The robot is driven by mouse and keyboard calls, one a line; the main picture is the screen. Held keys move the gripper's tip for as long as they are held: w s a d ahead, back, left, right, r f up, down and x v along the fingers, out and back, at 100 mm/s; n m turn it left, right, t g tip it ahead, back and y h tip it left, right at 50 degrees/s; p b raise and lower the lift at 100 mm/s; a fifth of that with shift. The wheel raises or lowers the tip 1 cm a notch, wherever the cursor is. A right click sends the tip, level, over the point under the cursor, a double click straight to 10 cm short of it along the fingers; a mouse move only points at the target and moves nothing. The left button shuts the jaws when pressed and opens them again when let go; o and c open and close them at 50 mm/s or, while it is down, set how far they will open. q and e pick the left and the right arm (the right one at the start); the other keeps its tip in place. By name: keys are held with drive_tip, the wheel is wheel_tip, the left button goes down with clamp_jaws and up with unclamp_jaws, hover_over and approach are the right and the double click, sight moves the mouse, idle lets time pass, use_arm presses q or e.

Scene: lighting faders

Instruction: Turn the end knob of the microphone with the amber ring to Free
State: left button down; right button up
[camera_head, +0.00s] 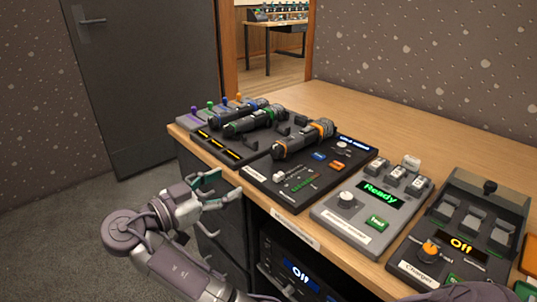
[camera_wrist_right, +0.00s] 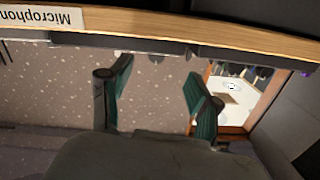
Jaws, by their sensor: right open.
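The microphone with the amber ring (camera_head: 300,138) lies on a black panel (camera_head: 258,173) on the wooden counter. Its amber colour shows near both ends, and its grille end points to the upper right. Its near lower-left end faces the counter's front edge; the knob's setting is too small to read. My right gripper (camera_head: 227,184) is in front of the counter edge, lower left of this microphone and apart from it. Its two teal-padded fingers are open and empty, as the right wrist view (camera_wrist_right: 160,68) also shows. My left gripper is not in view.
Microphones with a green ring (camera_head: 243,123) and a blue ring (camera_head: 232,112) lie just behind to the left. A grey "Ready" unit (camera_head: 335,226) and a charger (camera_head: 417,273) stand to the right. The counter's front edge (camera_wrist_right: 200,32) crosses the top of the wrist view.

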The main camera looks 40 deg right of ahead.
drive_tip(key=r+m, duration=0.1)
drive_tip(key=r, duration=0.1)
drive_tip(key=b, duration=0.1)
approach(274, 152)
drive_tip(key=shift+g+h, duration=0.3)
drive_tip(key=d, duration=0.4)
drive_tip(key=w+d, duration=0.1)
drive_tip(key=d, duration=0.2)
drive_tip(key=shift+d+f, duration=0.1)
drive_tip(key=shift+f, duration=0.1)
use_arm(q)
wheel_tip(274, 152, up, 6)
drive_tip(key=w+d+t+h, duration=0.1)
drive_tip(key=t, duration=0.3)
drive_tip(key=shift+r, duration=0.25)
use_arm(e)
drive_tip(key=shift+d, duration=0.55)
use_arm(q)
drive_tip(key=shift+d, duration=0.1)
use_arm(e)
drive_tip(key=c, duration=1.2)
